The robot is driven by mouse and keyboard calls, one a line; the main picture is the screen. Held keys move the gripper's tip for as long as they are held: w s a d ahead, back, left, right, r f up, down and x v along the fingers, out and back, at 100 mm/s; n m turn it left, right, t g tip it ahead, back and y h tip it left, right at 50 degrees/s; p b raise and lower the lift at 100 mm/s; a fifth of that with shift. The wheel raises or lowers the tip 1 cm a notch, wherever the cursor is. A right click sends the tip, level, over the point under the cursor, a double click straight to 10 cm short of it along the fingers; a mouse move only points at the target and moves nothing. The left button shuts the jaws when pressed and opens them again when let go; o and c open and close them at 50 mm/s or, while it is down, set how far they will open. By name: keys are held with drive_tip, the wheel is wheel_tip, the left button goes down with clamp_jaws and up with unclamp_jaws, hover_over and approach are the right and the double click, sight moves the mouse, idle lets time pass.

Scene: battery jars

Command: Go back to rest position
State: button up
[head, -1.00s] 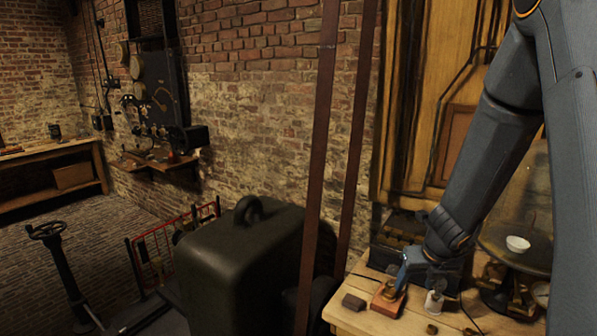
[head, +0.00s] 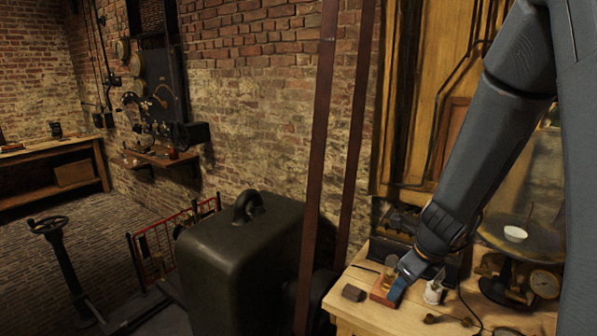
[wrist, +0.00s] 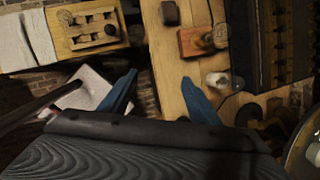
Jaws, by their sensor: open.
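My gripper (wrist: 160,88) is open, with its two blue fingers spread and nothing between them in the wrist view. In the head view the gripper (head: 399,290) is low over the right-hand wooden table (head: 375,322), overlapping a reddish-brown block with a brass piece on it (head: 381,291). I cannot tell from the head view whether they touch. In the wrist view that block (wrist: 192,42) lies beyond the right finger, apart from it.
A small dark block (head: 353,293) and a small white jar (head: 433,293) stand close by on the table. A large dark weight-shaped case (head: 240,265) stands left of the table.

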drive_tip(key=s+a+f+n+g+b, duration=0.1)
drive_tip(key=s+n, duration=0.5)
drive_tip(key=n, duration=0.8)
drive_tip(key=s+a+f+n+g+b, duration=0.1)
drive_tip(key=s+a+f+n+b, duration=0.2)
drive_tip(key=n, duration=1.1)
drive_tip(key=shift+s+a+g+h+b, duration=0.35)
drive_tip(key=shift+s+a+b, duration=1.1)
drive_tip(key=shift+s+b, duration=0.75)
drive_tip(key=shift+w, duration=0.15)
